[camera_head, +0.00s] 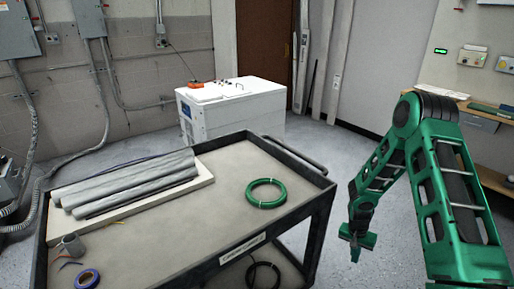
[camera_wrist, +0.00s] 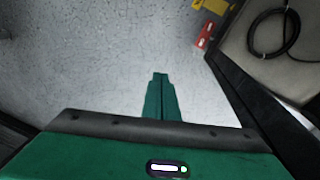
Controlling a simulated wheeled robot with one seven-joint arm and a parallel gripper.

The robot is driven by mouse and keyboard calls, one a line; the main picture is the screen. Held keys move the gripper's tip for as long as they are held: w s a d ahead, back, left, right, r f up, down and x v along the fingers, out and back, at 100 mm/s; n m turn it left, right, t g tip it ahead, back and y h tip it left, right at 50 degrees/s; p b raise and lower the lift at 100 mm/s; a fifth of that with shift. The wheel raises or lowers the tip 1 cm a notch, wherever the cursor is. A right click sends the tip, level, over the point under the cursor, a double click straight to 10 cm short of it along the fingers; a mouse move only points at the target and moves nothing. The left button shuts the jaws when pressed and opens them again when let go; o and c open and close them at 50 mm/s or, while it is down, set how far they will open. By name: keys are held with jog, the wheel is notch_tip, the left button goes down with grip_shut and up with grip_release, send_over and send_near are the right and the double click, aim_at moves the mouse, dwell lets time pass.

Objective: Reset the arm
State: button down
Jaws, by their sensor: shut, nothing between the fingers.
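My green arm stands folded at the right of the head view, bent at a high elbow, with its lower part hanging down. My gripper (camera_head: 354,250) points down over the floor, just right of the cart and apart from it. In the wrist view my gripper (camera_wrist: 160,78) has its two green fingers together, with nothing between them. Bare grey floor lies beyond the fingertips.
The dark-rimmed cart (camera_head: 322,183) carries grey pipes (camera_head: 130,180), a green cable coil (camera_head: 265,193) and a blue tape roll (camera_head: 87,279). A white cabinet (camera_head: 235,105) stands behind it. Wooden shelves (camera_head: 492,180) are at the right.

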jog(key=s+d+r, duration=0.2)
jog(key=s+r, duration=0.2)
jog(key=r, duration=0.6)
jog(key=s+d+r, duration=0.2)
jog(key=s+r, duration=0.1)
jog(key=r, duration=0.6)
jog(key=s+d+r, duration=0.3)
jog(key=s+r, duration=0.1)
jog(key=r, duration=0.6)
jog(key=s+a+r, duration=0.1)
jog(key=s+r, duration=0.3)
jog(key=s, duration=0.4)
jog(key=s+a+r+n+y, duration=0.1)
jog(key=s+r, duration=0.3)
jog(key=s, duration=0.4)
jog(key=s+a+r+y, duration=0.1)
jog(key=s+a+r, duration=0.2)
jog(key=s, duration=0.5)
jog(key=shift+r, duration=0.75)
